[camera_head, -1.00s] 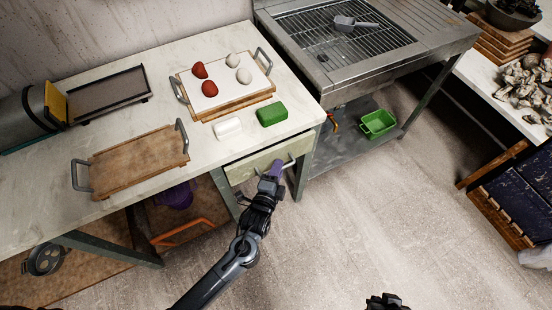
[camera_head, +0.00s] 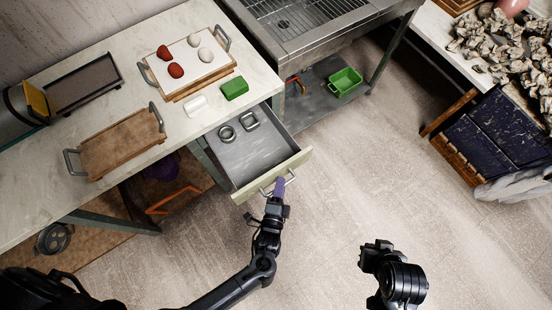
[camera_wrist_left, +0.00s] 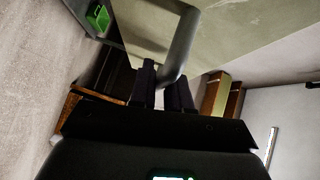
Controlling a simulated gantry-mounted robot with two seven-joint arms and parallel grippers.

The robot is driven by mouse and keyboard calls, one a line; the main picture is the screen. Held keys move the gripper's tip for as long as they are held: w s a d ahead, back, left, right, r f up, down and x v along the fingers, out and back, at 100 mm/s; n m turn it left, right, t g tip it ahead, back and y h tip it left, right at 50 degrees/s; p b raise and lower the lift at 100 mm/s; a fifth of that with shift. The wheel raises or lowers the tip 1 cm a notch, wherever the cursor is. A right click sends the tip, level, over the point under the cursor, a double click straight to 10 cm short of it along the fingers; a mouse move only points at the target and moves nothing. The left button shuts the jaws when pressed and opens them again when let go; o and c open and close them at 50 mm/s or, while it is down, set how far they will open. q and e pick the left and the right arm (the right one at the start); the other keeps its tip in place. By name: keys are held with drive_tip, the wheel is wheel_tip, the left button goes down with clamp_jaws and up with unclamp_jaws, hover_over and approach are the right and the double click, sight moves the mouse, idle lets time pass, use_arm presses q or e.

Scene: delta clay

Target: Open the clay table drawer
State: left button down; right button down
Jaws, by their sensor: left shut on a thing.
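The clay table (camera_head: 35,205) has its drawer (camera_head: 245,160) pulled well out, with a pale green front (camera_head: 297,163). Inside lie a round metal ring (camera_head: 227,133) and a squarish one (camera_head: 249,121). My left gripper (camera_head: 280,186) is shut on the drawer's metal handle (camera_head: 266,189) at the middle of the front. In the left wrist view the curved handle (camera_wrist_left: 181,42) runs down between the dark fingers (camera_wrist_left: 162,88). My right gripper (camera_head: 376,255) hangs over the floor at lower right, clear of the drawer; its finger opening is unclear.
On the tabletop are a tray of red and white lumps (camera_head: 158,86), a green block (camera_head: 235,88), a white block (camera_head: 195,106) and a wooden tray (camera_head: 120,147). A metal sink table (camera_head: 330,45) stands to the right. The floor before the drawer is clear.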

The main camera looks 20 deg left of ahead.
use_arm(q)
drive_tip(key=shift+s+d, duration=0.35)
drive_tip(key=shift+d, duration=0.2)
drive_tip(key=c, duration=1.2)
unclamp_jaws()
drive_tip(key=s+d+r+p, duration=0.1)
drive_tip(key=s, duration=0.9)
drive_tip(key=shift+s+r+p, duration=0.25)
drive_tip(key=shift+s+p, duration=0.05)
drive_tip(key=shift+p, duration=0.1)
drive_tip(key=shift+d, duration=0.1)
